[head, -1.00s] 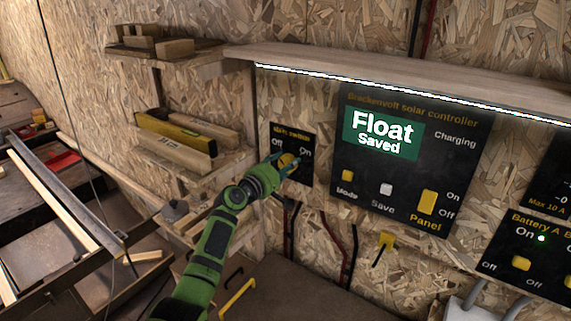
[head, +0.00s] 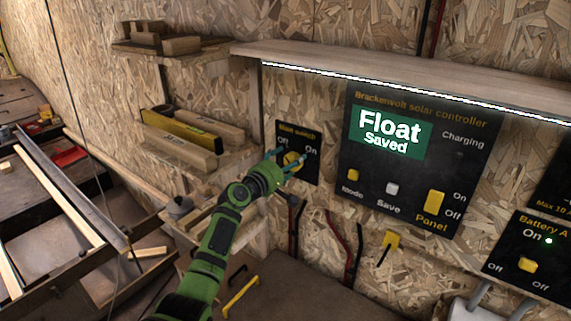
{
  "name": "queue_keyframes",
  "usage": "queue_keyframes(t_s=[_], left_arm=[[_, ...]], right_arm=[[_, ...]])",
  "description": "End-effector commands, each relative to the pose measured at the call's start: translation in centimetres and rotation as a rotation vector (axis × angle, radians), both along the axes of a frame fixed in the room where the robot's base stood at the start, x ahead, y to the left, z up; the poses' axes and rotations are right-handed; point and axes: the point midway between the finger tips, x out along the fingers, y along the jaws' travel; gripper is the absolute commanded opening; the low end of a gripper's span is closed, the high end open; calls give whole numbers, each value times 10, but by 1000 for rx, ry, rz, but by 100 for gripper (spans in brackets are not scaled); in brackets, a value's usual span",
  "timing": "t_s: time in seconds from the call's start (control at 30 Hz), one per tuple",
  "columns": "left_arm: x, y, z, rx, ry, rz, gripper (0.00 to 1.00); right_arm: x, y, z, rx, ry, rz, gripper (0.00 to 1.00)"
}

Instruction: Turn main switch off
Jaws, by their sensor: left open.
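The main switch panel (head: 311,172) is a small black plate on the chipboard wall, labelled "Main switch" with "Off" at left and "On" at right. Its yellow knob (head: 291,158) shows between the teal fingertips of my green left gripper (head: 286,160). The gripper is open, with one finger on each side of the knob in the picture. I cannot tell whether the fingers touch it. The knob is partly covered, and its exact pointing direction is unclear. My right gripper is not in view.
The solar controller (head: 400,185), reading "Float Saved", is right of the switch. A battery panel (head: 510,262) is further right. A wooden shelf (head: 420,83) with a light strip runs above. A lower shelf (head: 190,154) holds a yellow level at left. Cables hang below the switch.

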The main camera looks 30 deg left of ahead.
Motion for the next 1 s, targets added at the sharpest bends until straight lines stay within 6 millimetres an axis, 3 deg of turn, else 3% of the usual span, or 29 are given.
queue_keyframes(t_s=[0.27, 0.7, 1.0], left_arm=[[-25, 3, -1, 3, 2, -1, 77], [-104, 17, 3, 1, 0, 3, 77], [-119, 19, 4, -1, -2, 3, 77]], right_arm=[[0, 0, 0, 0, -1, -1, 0], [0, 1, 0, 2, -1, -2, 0], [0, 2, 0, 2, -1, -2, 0]])
